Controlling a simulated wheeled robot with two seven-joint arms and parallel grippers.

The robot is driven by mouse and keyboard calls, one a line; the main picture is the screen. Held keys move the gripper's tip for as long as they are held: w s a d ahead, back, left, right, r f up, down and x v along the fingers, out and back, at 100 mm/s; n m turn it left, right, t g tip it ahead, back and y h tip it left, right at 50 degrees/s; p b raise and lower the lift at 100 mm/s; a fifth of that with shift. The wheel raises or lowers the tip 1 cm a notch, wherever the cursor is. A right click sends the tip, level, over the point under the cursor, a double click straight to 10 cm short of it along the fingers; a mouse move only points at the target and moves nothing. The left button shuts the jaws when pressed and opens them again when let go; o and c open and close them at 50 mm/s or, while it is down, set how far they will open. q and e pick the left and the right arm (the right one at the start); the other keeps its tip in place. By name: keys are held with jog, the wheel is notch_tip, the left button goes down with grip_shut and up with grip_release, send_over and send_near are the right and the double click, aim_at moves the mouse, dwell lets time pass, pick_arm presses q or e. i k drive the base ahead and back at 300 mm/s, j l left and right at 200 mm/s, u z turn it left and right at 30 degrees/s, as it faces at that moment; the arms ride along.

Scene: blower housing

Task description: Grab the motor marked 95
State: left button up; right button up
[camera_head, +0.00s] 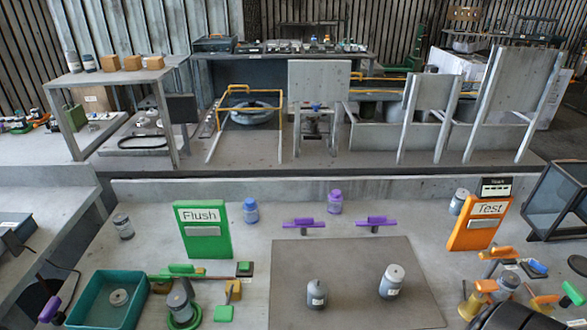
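Two grey cylindrical motors stand upright on the dark mat (350,258) at the front middle: a smaller, darker one (316,294) on the left and a larger, lighter one (391,281) on the right. Each has a small white label, too small to read. More grey cylinders stand at the left (123,227), beside the orange Test panel (479,222), and in the green ring fixture (178,308). I cannot tell which one is marked 95.
A teal bin (77,302) with a round part stands front left. A green Flush panel (203,229), a blue jar (250,211) and a purple jar (335,202) stand behind. Purple-handled clamps (303,224) line the mat's back edge. Clamps crowd the front right.

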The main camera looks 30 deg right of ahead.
aim_at(317, 291)
jog(key=z, duration=0.35)
jog(key=k+l+z, duration=0.1)
jog(key=z, duration=0.3)
jog(key=k+z, duration=0.1)
jog(key=z, duration=0.25)
